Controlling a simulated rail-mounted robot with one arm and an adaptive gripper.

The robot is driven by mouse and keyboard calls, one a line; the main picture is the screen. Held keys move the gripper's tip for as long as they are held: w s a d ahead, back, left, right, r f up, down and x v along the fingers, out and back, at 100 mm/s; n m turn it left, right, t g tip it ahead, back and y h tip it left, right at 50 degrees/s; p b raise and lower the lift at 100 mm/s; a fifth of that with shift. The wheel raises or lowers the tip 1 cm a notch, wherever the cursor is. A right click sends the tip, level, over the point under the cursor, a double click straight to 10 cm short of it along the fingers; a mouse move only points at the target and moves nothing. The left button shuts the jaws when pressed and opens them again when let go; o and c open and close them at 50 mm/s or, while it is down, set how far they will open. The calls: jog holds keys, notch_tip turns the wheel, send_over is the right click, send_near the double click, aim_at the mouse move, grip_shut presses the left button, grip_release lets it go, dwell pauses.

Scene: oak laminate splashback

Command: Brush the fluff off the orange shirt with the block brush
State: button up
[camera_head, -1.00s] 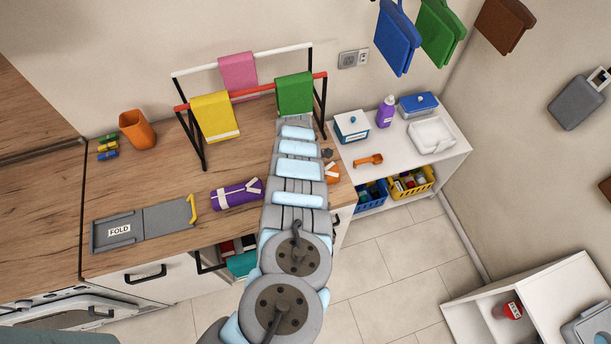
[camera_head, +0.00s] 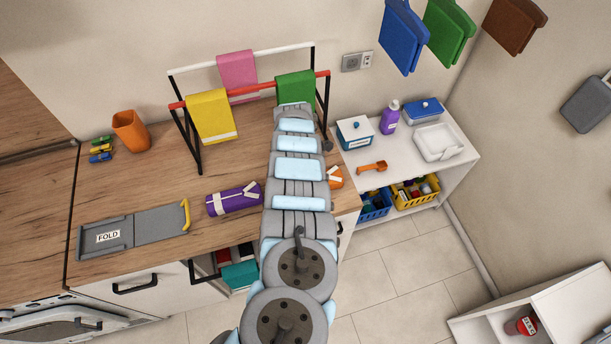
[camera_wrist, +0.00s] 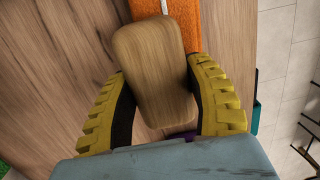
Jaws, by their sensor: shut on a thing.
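The block brush (camera_wrist: 155,70), a pale wooden block with rounded corners, is in the wrist view between the two yellow ridged fingers of my gripper (camera_wrist: 160,82). My gripper is shut on its sides. The orange shirt (camera_wrist: 222,45) lies behind the brush and runs off the top edge, with a thin white line on it. I cannot tell whether the brush touches it. In the head view my arm covers most of the shirt, and only a bit of orange (camera_head: 336,178) shows at its right. My gripper is hidden there. I see no fluff.
A purple roll (camera_head: 234,199) and a grey FOLD board (camera_head: 155,228) lie left of my arm. A rack with yellow (camera_head: 210,116), pink and green cloths stands behind. An orange cup (camera_head: 131,131) is at the back left. A white shelf unit (camera_head: 410,150) stands to the right.

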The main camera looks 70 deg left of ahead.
jog(key=shift+a+f, duration=0.1)
jog(key=shift+a, duration=0.05)
jog(key=shift+w+b, duration=0.1)
jog(key=shift+b, duration=0.2)
jog(key=shift+w+b, duration=0.4)
jog(key=shift+b, duration=0.1)
jog(key=shift+w, duration=0.2)
jog(key=d+p, duration=0.2)
jog(key=p, duration=0.1)
jog(key=shift+s+d+r, duration=0.15)
jog(key=shift+s+r, duration=0.05)
jog(key=shift+r, duration=0.2)
jog(key=shift+s+d+p, duration=0.15)
jog(key=shift+d+p, duration=0.8)
jog(key=shift+p, duration=0.05)
jog(key=shift+f+b, duration=0.25)
jog(key=shift+b, duration=0.15)
